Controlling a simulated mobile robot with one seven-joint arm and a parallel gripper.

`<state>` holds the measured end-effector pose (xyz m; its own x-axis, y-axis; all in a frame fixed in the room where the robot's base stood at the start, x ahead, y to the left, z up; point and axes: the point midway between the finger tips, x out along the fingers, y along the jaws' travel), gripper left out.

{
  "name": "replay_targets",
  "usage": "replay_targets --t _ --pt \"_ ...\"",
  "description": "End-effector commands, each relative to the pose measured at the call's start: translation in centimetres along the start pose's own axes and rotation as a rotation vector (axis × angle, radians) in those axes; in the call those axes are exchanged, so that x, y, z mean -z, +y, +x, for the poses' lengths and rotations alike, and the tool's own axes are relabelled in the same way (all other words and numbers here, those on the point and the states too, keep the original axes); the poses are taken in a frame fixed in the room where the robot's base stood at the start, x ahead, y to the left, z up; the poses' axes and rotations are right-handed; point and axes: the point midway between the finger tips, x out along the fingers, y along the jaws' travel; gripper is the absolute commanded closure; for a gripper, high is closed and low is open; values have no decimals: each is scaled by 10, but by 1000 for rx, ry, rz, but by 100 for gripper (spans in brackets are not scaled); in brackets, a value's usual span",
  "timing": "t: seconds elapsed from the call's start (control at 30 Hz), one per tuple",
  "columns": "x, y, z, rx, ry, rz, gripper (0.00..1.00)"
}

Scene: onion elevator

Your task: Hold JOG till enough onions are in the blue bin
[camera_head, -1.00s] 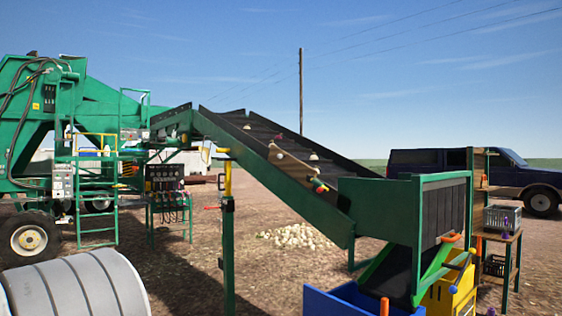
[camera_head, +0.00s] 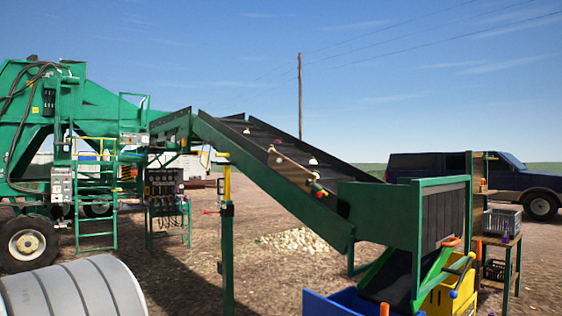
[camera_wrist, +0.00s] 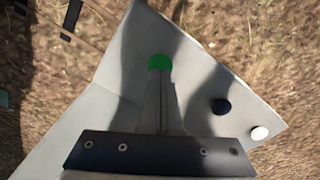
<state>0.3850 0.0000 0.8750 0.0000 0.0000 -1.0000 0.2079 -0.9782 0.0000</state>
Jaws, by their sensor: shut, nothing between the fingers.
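My gripper (camera_wrist: 161,82) is shut and empty in the wrist view, its fingertips at a round green button (camera_wrist: 159,62) on a pale grey panel (camera_wrist: 110,100). I cannot tell whether the button is pressed in, and no label is readable. In the head view the green elevator (camera_head: 270,172) slopes down to the right, with a few onions (camera_head: 313,161) on its dark belt. The blue bin (camera_head: 335,303) stands below the chute, cut off by the bottom edge; its contents are hidden. My gripper is outside the head view.
A black button (camera_wrist: 221,106) and a white button (camera_wrist: 259,132) sit on the panel's right. A yellow bin (camera_head: 440,297) stands beside the blue bin. Onions (camera_head: 297,240) lie heaped on the ground. A side table (camera_head: 500,239) holds a grey crate.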

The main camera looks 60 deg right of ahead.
Motion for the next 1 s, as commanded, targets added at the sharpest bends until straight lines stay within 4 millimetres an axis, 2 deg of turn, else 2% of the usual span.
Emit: replay_targets --t 0.37,1.0 --pt "0 0 1 0 0 0 100" --pt "0 0 19 0 0 0 100"
